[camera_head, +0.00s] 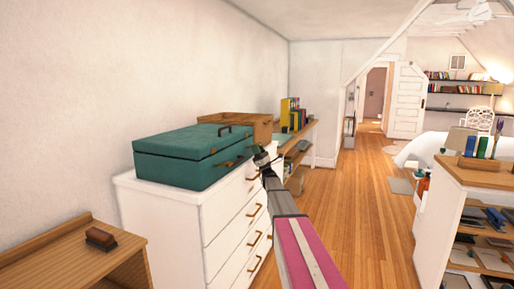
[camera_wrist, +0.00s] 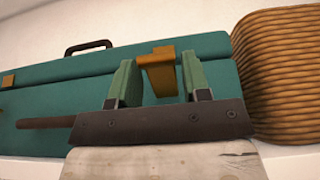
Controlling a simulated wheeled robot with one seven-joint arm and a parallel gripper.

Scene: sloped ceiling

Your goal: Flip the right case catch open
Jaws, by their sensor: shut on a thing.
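The teal case (camera_head: 185,160) lies shut on top of a white chest of drawers; its front also fills the wrist view (camera_wrist: 60,100). The brass right catch (camera_wrist: 160,75) is between the green fingers of my gripper (camera_wrist: 160,84), and my gripper is shut on it. The catch's lower end is between the fingertips and its upper end reaches the lid's edge. The left catch (camera_wrist: 8,81) shows at the left edge of the wrist view. In the head view, my gripper (camera_head: 262,157) is at the case's right front end and hides the catch there.
A dark handle (camera_wrist: 88,46) stands on the lid. A ribbed brown basket (camera_wrist: 280,75) is close to the right of the case. The white chest of drawers (camera_head: 225,222) has protruding drawer handles. A wooden desk (camera_head: 75,255) stands at left.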

